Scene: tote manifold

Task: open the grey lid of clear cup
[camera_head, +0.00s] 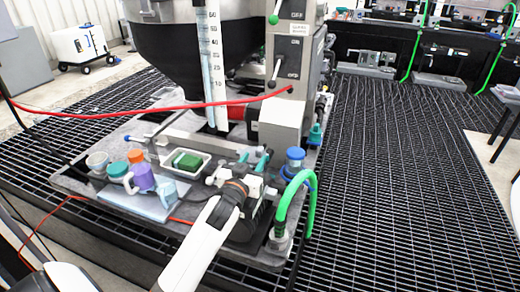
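A small greyish cup (97,163) stands at the left end of the grey bench plate (75,183). It looks like the clear cup with the grey lid. Its top looks covered, but it is too small to tell the lid from the body. My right gripper is not in view.
A teal-lidded cup (117,171), an orange-topped item (136,156) and a purple cup (144,178) crowd beside the grey cup. A white tray with a green block (188,161) lies between them and my gripper. A green hose (283,203) arches at right; a red hose (150,109) crosses above.

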